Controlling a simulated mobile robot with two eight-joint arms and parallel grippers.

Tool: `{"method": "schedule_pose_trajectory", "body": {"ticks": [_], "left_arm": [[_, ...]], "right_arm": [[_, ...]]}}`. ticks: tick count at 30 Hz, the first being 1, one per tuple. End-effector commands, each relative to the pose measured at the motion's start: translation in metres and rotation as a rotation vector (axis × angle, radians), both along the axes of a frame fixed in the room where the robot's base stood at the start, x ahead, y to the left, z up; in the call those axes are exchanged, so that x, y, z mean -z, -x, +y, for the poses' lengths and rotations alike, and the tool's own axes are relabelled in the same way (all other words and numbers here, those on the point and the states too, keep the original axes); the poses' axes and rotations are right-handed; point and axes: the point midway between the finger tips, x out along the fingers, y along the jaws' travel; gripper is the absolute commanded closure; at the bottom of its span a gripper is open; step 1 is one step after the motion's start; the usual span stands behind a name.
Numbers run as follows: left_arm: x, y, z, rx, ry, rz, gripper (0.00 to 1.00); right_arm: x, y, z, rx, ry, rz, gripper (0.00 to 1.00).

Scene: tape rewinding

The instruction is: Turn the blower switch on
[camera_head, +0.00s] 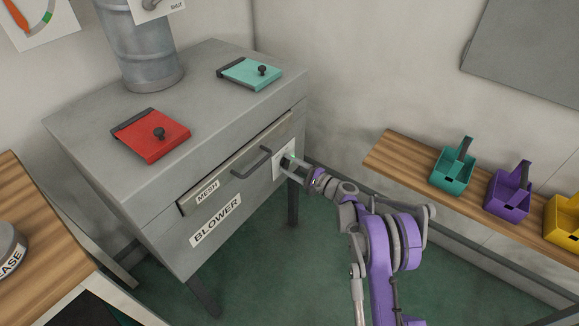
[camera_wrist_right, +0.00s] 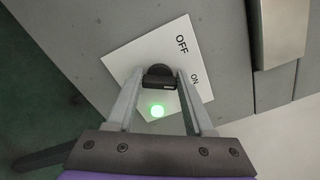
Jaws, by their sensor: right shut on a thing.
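The blower cabinet (camera_head: 215,226) is a grey box with a "BLOWER" label on its front. Its white switch plate (camera_head: 290,148) is at the right end of the front face. In the right wrist view the plate (camera_wrist_right: 140,52) carries the words OFF and ON and a lit green light (camera_wrist_right: 157,110). A black switch knob (camera_wrist_right: 158,71) sticks out from the plate. My right gripper (camera_head: 289,162) is shut on the knob, one finger on each side. I cannot tell exactly which word the knob points at. My left gripper is not in view.
A mesh drawer (camera_head: 225,175) with a bar handle (camera_head: 251,163) is left of the switch. A red flap (camera_head: 150,143) and a teal flap (camera_head: 247,76) lie on the cabinet top. Teal, purple and yellow bins stand on a wooden shelf (camera_head: 400,152) at right.

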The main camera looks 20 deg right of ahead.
Motion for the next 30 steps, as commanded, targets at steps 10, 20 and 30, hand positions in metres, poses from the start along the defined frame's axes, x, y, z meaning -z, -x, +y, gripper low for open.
{"method": "schedule_pose_trajectory", "body": {"ticks": [10, 20, 30], "left_arm": [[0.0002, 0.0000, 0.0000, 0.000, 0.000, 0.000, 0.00], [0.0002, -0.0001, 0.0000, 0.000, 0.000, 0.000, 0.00], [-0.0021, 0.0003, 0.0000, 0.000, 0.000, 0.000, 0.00]], "right_arm": [[0.0001, 0.0000, -0.0011, 0.002, -0.007, 0.006, 1.00], [0.0000, 0.0000, -0.0006, 0.001, -0.006, 0.005, 0.18], [-0.0006, 0.0085, -0.0076, 0.001, -0.006, 0.004, 0.18]]}}
